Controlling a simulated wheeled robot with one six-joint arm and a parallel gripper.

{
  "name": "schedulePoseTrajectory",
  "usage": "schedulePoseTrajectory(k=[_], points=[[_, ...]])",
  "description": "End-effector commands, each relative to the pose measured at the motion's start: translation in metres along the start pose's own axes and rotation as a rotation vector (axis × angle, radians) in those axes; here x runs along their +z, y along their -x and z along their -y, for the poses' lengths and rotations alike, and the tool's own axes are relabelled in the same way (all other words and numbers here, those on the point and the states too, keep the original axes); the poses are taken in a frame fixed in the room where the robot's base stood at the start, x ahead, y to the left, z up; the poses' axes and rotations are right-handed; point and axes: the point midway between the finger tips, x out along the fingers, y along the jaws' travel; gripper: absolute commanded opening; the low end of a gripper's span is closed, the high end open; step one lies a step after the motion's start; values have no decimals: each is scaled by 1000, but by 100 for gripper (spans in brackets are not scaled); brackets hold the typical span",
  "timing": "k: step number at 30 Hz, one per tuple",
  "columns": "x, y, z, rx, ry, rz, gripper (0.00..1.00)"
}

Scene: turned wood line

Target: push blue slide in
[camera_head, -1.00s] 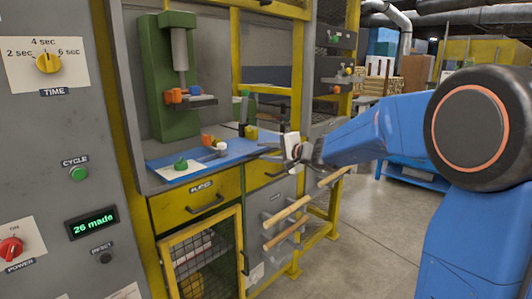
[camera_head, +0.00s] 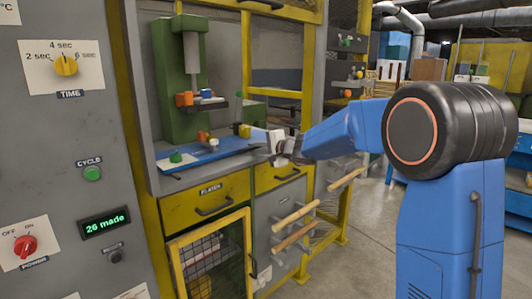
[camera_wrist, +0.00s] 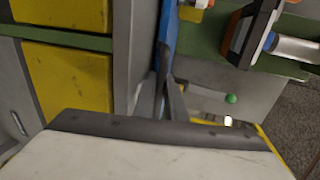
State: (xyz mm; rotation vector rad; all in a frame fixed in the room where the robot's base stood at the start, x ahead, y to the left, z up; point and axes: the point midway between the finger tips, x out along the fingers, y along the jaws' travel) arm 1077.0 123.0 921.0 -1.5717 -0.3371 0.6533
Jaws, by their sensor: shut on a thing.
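The blue slide (camera_head: 222,150) is a long flat tray running left to right below the green press (camera_head: 178,80). It carries a green-topped piece (camera_head: 176,157) and several small coloured pieces. My gripper (camera_head: 270,148) is at the slide's right end, shut on it. In the wrist view the blue slide (camera_wrist: 169,35) runs up and away from my dark fingers (camera_wrist: 170,100). The exact grip is small and partly hidden by my gripper's body.
Below are yellow drawers, one labelled PLATEN (camera_head: 207,192), and a mesh door (camera_head: 213,260). Two wooden bars (camera_head: 294,216) stick out below my gripper. The control panel (camera_head: 65,150) stands at the left. Open floor (camera_head: 360,250) lies at the right.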

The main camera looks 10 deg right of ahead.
Motion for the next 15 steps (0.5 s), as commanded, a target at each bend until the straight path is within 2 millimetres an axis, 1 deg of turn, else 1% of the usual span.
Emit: schedulePoseTrajectory(k=[1, 3, 6, 15], points=[[0, -9, 2, 0, 0, 0, 0], [-1, -18, 3, 1, 0, -1, 0], [-1, -25, 5, 0, 0, -2, 0], [-1, -27, 7, -2, 0, -2, 0]])
